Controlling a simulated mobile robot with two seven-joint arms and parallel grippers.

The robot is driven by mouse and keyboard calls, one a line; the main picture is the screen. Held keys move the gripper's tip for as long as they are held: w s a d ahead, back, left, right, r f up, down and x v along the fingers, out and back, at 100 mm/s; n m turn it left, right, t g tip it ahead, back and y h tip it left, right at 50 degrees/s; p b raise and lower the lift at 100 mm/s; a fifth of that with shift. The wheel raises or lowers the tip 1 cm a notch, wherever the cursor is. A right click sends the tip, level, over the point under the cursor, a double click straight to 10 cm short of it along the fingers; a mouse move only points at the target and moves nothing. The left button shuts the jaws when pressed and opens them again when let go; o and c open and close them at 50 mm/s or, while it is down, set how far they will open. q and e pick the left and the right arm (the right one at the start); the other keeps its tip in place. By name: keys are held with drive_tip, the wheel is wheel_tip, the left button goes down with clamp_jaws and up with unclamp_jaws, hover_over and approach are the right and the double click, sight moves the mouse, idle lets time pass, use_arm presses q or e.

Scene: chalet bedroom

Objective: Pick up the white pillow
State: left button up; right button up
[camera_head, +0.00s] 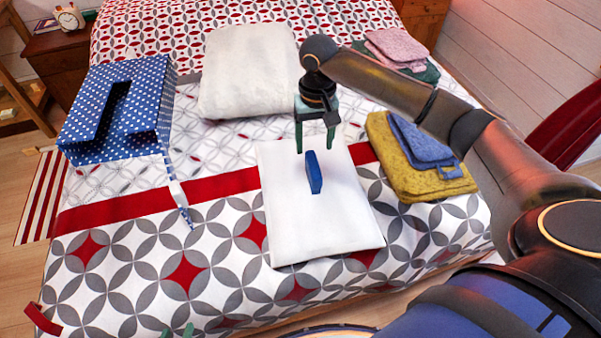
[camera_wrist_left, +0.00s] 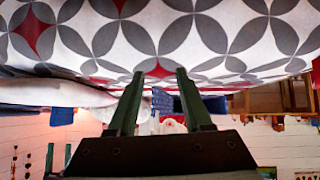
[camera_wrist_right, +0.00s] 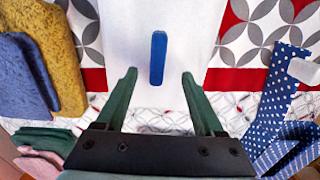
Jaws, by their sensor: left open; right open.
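The white pillow (camera_head: 250,75) lies on the bed at the upper middle of the head view, puffy and unobstructed. My right gripper (camera_head: 316,148) hangs to the right of and nearer than the pillow, open and empty, above the far part of a flat white folded cloth (camera_head: 325,235). A small blue block (camera_head: 314,172) is on that cloth; it also shows in the right wrist view (camera_wrist_right: 158,57), beyond the open fingers (camera_wrist_right: 157,78). My left gripper (camera_head: 177,331) shows only its tips at the bottom edge; the left wrist view shows its fingers (camera_wrist_left: 157,75) apart and empty.
A blue dotted open box (camera_head: 80,143) stands left of the pillow. Yellow and blue folded cloths (camera_head: 425,185) lie at the right, with pink and green ones (camera_head: 400,50) behind. A bedside table (camera_head: 60,45) with a clock (camera_head: 69,17) stands at the far left.

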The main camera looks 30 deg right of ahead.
sight(312, 165)
drive_tip(key=shift+w+d+f, duration=0.1)
drive_tip(key=shift+w+f, duration=0.4)
drive_tip(key=shift+f, duration=0.05)
drive_tip(key=f, duration=0.2)
drive_tip(key=f+b, duration=0.1)
drive_tip(key=f, duration=0.2)
drive_tip(key=shift+s+f, duration=0.2)
drive_tip(key=shift+f, duration=0.05)
drive_tip(key=shift+f+b, duration=0.35)
drive_tip(key=shift+f, duration=0.15)
drive_tip(key=f, duration=0.3)
drive_tip(key=f+b, duration=0.1)
drive_tip(key=shift+d+f, duration=0.25)
drive_tip(key=shift+f, duration=0.15)
use_arm(q)
drive_tip(key=shift+w+d+f, duration=0.2)
drive_tip(key=shift+f, duration=0.3)
drive_tip(key=shift+w+d+f, duration=0.15)
drive_tip(key=shift+w+f, duration=0.05)
drive_tip(key=shift+f, duration=0.25)
use_arm(e)
drive_tip(key=shift+c, duration=0.3)
drive_tip(key=c, duration=0.5)
clamp_jaws()
use_arm(q)
drive_tip(key=shift+s+a+f, duration=0.1)
drive_tip(key=shift+s+f, duration=0.05)
drive_tip(key=shift+s, duration=0.05)
